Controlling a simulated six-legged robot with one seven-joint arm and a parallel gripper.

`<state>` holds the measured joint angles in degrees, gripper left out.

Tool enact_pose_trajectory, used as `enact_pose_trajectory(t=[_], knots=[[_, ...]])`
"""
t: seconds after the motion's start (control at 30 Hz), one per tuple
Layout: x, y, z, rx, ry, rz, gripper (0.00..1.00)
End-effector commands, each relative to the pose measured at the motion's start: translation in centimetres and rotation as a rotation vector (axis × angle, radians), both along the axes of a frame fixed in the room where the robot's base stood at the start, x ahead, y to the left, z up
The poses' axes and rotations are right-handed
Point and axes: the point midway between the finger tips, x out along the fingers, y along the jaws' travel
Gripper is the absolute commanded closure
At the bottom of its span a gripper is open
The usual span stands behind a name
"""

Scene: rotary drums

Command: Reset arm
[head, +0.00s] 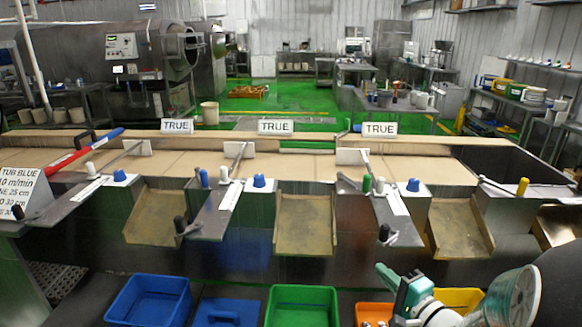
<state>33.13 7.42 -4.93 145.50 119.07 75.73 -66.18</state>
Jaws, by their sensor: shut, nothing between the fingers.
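My gripper (386,274) shows at the lower right of the head view. It is teal and white, with its fingertips to the upper left. It is shut and holds nothing. My arm comes in from the lower right, with a pale round link near the frame edge. The gripper is in front of the long conveyor bench and above the bins, apart from the levers.
A conveyor bench (290,166) with levers, knobs and sloping chutes (305,222) spans the view. Three "TRUE" signs (276,127) stand on its back edge. Below are a blue bin (150,301), a green bin (302,292), an orange bin (372,311) and a yellow bin (460,297).

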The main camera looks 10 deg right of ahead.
Motion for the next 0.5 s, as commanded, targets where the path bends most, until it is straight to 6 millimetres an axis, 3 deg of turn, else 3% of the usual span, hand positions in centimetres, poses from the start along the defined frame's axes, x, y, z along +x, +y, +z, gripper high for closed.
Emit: enact_pose_trajectory(t=[0.17,0.3,0.5], knots=[[-1.5,7.2,1.7,-0.065,0.074,0.271,1.0],[-4.7,13.1,2.1,-0.187,0.192,0.518,1.0],[-10.2,17.5,1.5,-0.455,0.372,0.758,1.0]])
